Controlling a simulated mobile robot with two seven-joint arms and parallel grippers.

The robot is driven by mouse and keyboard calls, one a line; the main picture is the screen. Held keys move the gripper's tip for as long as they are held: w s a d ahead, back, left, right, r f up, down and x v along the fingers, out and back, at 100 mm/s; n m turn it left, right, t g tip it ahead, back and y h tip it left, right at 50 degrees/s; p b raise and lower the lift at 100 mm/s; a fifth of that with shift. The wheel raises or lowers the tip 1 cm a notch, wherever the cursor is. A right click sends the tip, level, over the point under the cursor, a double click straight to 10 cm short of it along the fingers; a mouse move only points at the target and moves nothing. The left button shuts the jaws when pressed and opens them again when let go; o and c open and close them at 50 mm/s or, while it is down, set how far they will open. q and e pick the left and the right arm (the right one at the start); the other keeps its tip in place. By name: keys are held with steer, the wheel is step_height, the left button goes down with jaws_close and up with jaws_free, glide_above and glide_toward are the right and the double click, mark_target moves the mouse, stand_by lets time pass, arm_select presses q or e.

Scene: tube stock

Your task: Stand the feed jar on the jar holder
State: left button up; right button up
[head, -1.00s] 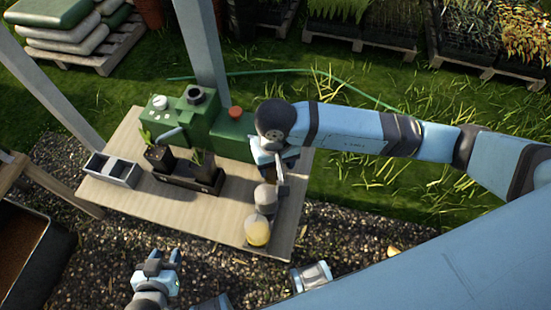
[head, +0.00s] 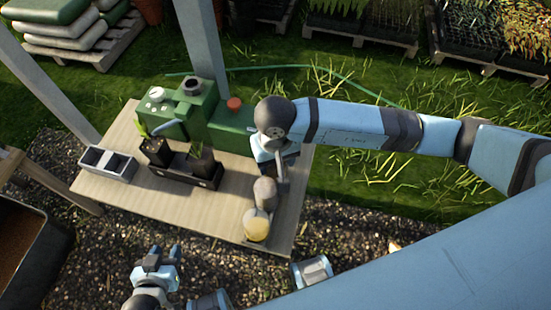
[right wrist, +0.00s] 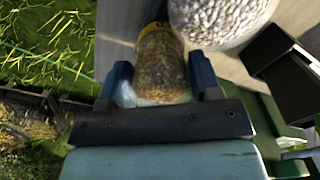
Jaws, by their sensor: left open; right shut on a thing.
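My right gripper (right wrist: 162,88) is shut on a clear jar (right wrist: 160,55) of brown-yellow grains with a yellow band, seemingly the feed jar. A yellowish jar (head: 256,226) stands nearer the table's front edge. I cannot clearly pick out the jar holder. My left gripper (head: 165,253) is open and empty, in front of the table.
A green machine (head: 215,122) with a gauge and an orange cap stands along the table's back. A black tray with plant pots (head: 185,170) and a grey two-compartment box (head: 108,165) are left of the jars. The front left of the wooden table (head: 165,196) is clear.

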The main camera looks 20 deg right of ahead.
steer(key=shift+f+b, duration=0.3)
steer(key=shift+b, duration=0.15)
stand_by(0.3)
steer(key=o, duration=1.1)
step_height(320, 180, up, 14)
steer(key=shift+f+b, duration=0.1)
steer(key=shift+b, duration=0.2)
